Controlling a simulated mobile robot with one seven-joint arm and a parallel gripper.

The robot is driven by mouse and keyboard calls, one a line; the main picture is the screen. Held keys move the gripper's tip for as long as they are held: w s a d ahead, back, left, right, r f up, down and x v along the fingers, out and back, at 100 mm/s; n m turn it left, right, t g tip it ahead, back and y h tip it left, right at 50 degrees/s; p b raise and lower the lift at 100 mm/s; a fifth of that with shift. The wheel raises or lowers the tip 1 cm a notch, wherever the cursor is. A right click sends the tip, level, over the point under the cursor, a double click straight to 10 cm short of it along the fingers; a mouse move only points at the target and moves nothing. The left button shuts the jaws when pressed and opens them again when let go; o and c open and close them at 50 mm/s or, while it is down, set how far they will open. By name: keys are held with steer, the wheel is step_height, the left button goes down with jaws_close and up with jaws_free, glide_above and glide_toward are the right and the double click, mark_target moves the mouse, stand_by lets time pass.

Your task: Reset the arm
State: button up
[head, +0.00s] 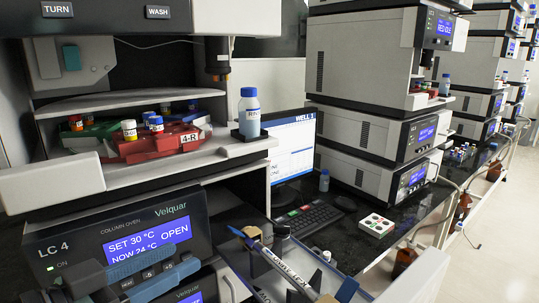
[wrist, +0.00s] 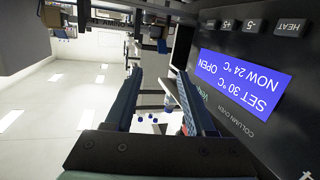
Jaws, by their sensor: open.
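My gripper shows in the wrist view (wrist: 160,78) as two blue fingers spread apart, with nothing held between them. The dark display panel of the column oven (wrist: 242,85) is close on the right of that view, turned upside down. In the head view my gripper (head: 192,259) is low at the left, its blue fingers in front of the LC 4 column oven panel (head: 65,250) and partly covering its buttons. The panel reads set 30 °C, now 24 °C, OPEN. I cannot tell whether a finger touches the panel.
A red rack (head: 150,148) with capped vials sits on the sampler shelf above, beside a blue-capped bottle (head: 249,112). An open tray with a slanted rod (head: 268,252) juts out at bottom centre. A monitor (head: 292,145), keyboard (head: 308,216) and stacked instruments (head: 365,85) stand right.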

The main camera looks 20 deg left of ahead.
steer(key=w+d+r+n+t+y, duration=0.2)
steer(key=w+d+r+t+y, duration=0.4)
steer(key=d+r, duration=0.7)
steer(key=s+d+r+n+t+p, duration=0.1)
steer(key=s+d+r+t, duration=0.3)
steer(key=r, duration=0.5)
steer(key=s+d+r+n+t+p, duration=0.1)
steer(key=s+d+r+t, duration=0.1)
steer(key=s+d+r, duration=0.45)
step_height(320, 180, up, 17)
steer(key=a+p, duration=0.1)
steer(key=p, duration=1.4)
steer(key=shift+w+a+r, duration=0.15)
steer(key=shift+w+a, duration=0.05)
steer(key=shift+a, duration=0.05)
